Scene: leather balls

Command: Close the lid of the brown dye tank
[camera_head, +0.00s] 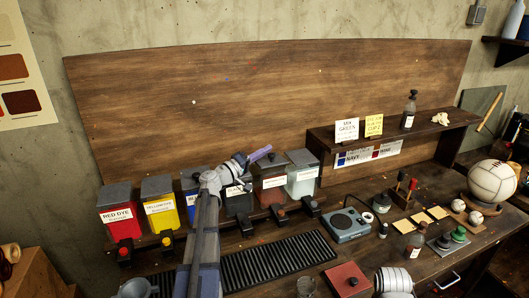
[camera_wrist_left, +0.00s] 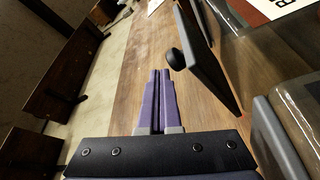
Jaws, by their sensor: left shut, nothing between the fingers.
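The brown dye tank (camera_head: 271,184) stands in the row of dye tanks, second from the right, with a white label on its front. Its grey lid (camera_head: 274,162) is partly behind my left gripper, and I cannot tell its exact angle in the head view. My left gripper (camera_head: 260,153) is shut and empty, with its purple fingers at the upper left of this tank. In the left wrist view the shut fingers (camera_wrist_left: 160,100) point over the wooden surface. A dark lid panel (camera_wrist_left: 207,58) with a black knob stands raised to their right, apart from them.
Red (camera_head: 119,222), yellow (camera_head: 161,214) and further tanks stand to the left, partly behind my arm. A pale tank (camera_head: 302,183) stands close on the right. A shelf (camera_head: 325,140) and a wooden backboard (camera_head: 270,85) lie beyond. A black rack (camera_head: 270,262) lies in front.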

